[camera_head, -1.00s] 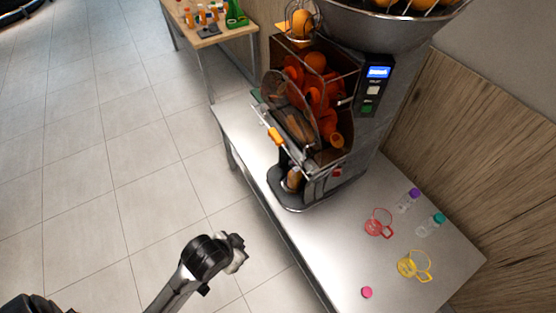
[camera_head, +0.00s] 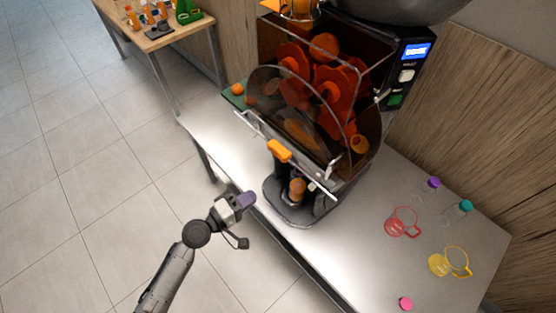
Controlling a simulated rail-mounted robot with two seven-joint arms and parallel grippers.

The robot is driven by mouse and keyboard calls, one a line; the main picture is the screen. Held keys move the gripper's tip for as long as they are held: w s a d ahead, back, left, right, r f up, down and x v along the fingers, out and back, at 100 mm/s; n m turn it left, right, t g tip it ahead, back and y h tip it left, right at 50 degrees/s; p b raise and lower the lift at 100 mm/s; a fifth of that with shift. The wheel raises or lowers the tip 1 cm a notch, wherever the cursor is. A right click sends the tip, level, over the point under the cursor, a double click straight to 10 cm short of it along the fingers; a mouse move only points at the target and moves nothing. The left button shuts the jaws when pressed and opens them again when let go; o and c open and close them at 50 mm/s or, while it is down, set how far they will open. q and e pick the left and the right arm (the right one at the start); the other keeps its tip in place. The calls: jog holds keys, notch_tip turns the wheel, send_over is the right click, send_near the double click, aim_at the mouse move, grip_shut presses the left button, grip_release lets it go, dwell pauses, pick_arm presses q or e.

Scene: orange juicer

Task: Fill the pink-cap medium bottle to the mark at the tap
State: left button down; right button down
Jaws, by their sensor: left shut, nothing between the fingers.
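The pink cap (camera_head: 405,303) lies by itself on the steel counter at the lower right. What looks like a small bottle with orange contents (camera_head: 297,190) stands on the juicer's dark drip base (camera_head: 292,213), under the tap area. Its top is partly hidden, and I cannot read a mark or level on it. The juicer (camera_head: 320,100) has an orange tap handle (camera_head: 279,151) at its front. My left gripper (camera_head: 246,200) is shut and empty, just left of the drip base near the counter's front edge. My right gripper is not in view.
A purple-capped bottle (camera_head: 429,187), a teal-capped bottle (camera_head: 458,212), a red handled jug (camera_head: 402,223) and a yellow one (camera_head: 450,262) are on the counter at the right. A wooden table (camera_head: 186,29) with small bottles stands at the back left. The counter between base and jugs is clear.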

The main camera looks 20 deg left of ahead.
pick_arm(q)
jog(key=shift+w+a+r+n+t+y, duration=0.1)
jog(key=shift+a+r+n+t+y, duration=0.1)
jog(key=shift+n, duration=0.3)
jog(key=shift+w+a+r+n+t+y, duration=0.1)
jog(key=shift+n+t+y, duration=0.1)
jog(key=shift+n, duration=0.3)
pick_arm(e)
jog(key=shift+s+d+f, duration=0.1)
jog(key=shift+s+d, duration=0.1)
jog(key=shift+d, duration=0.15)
pick_arm(q)
jog(key=p+x, duration=0.1)
jog(key=x, duration=1.3)
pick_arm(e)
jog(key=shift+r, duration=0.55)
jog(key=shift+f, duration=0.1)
